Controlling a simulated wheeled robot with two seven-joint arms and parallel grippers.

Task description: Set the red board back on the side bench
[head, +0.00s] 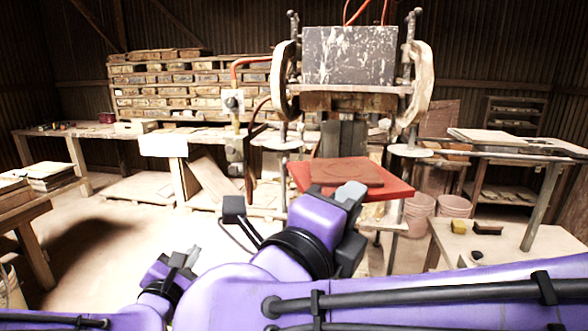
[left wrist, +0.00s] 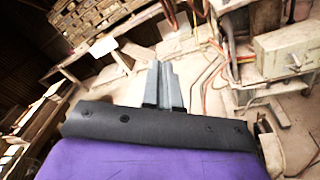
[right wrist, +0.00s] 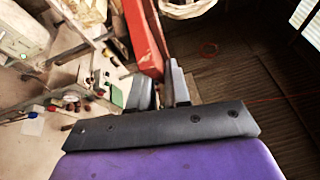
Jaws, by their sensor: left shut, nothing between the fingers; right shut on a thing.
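The red board (head: 402,191) is held in front of the press, roughly level, with a square reddish-brown tile (head: 345,172) lying on it. My right gripper (head: 350,192) is shut on the near edge of the red board. In the right wrist view the red board (right wrist: 143,40) rises from between the fingers (right wrist: 160,88). My left gripper (head: 190,257) is shut and empty, low at the left over the floor. Its closed fingers also show in the left wrist view (left wrist: 162,85). A pale low bench (head: 490,248) stands at the right; I cannot tell whether it is the side bench.
The press (head: 350,55) stands behind the board. A yellow block (head: 458,227) and a dark piece (head: 487,229) lie on the low bench, with bare top around them. A higher table (head: 500,150) with flat boards stands behind it. Pinkish buckets (head: 455,206) sit between.

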